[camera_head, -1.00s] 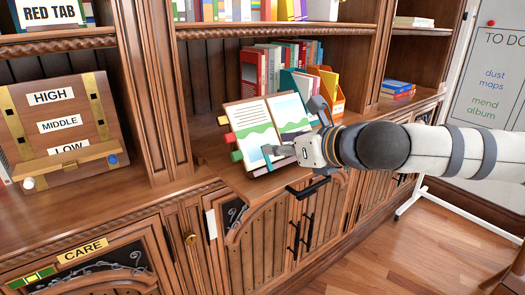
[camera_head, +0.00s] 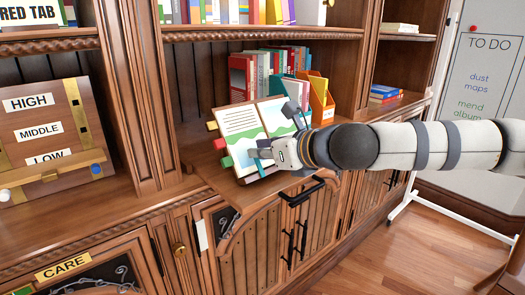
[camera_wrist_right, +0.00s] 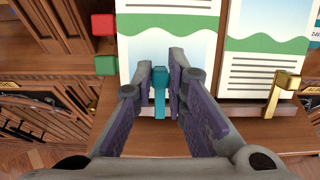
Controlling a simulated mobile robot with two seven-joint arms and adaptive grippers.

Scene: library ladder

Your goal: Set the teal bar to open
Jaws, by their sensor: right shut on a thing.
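The teal bar (camera_wrist_right: 160,95) stands upright in the right wrist view, at the lower edge of the open book's page. My right gripper (camera_wrist_right: 161,88) has one finger on each side of it and is shut on it. I see no label reading open. My left gripper is out of view.
A brass latch (camera_wrist_right: 283,92) is right of the teal bar. Red (camera_wrist_right: 103,24) and green (camera_wrist_right: 105,65) tabs are to its left. A wooden box marked HIGH, MIDDLE, LOW (camera_head: 60,110) stands at the left. An orange file holder (camera_head: 318,100) is behind the book.

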